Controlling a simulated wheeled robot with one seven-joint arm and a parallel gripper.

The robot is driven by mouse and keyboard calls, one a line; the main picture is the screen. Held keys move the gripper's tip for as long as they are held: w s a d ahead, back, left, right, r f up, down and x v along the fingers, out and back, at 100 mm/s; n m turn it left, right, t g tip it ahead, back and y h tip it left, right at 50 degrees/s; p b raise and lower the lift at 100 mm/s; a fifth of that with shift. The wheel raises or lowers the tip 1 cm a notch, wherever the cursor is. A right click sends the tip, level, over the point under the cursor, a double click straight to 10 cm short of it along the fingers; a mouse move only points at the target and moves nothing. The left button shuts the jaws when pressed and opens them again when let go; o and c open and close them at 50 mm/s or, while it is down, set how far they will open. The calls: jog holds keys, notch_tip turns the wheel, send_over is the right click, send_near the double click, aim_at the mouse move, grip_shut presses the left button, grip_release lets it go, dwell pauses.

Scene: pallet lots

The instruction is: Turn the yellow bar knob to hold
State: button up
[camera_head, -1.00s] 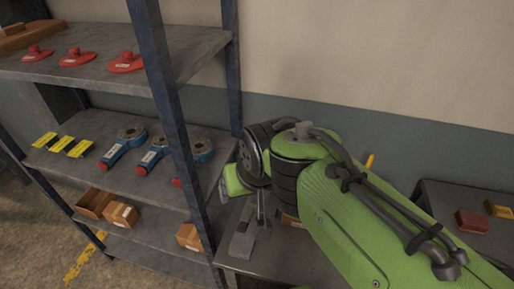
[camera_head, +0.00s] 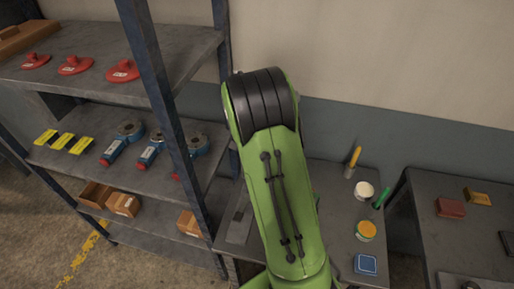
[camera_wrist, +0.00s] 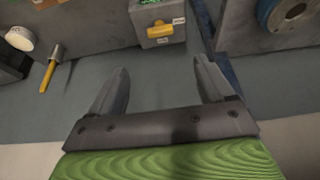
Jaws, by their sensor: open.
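The yellow bar knob (camera_wrist: 159,31) sits on the face of a grey box (camera_wrist: 140,22) at the top middle of the wrist view. The bar lies roughly across the picture, slightly tilted. Small white labels are beside and below it; their words are too small to read. My gripper (camera_wrist: 160,66) is open and empty, its two fingers pointing toward the box with the knob between their lines and apart from them. In the head view my arm hides the knob and my gripper.
A yellow-handled tool (camera_head: 352,158), a white-topped jar (camera_head: 364,190), a green marker (camera_head: 381,198), an orange-topped jar (camera_head: 366,231) and a blue box (camera_head: 366,264) are on the bench. A shelf rack (camera_head: 168,100) stands left. Another table (camera_head: 440,235) is at the right.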

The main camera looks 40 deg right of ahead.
jog(key=x, duration=1.4)
jog(key=shift+w+f, duration=0.1)
jog(key=shift+f, duration=0.15)
jog(key=c, duration=1)
jog(key=shift+c, duration=0.2)
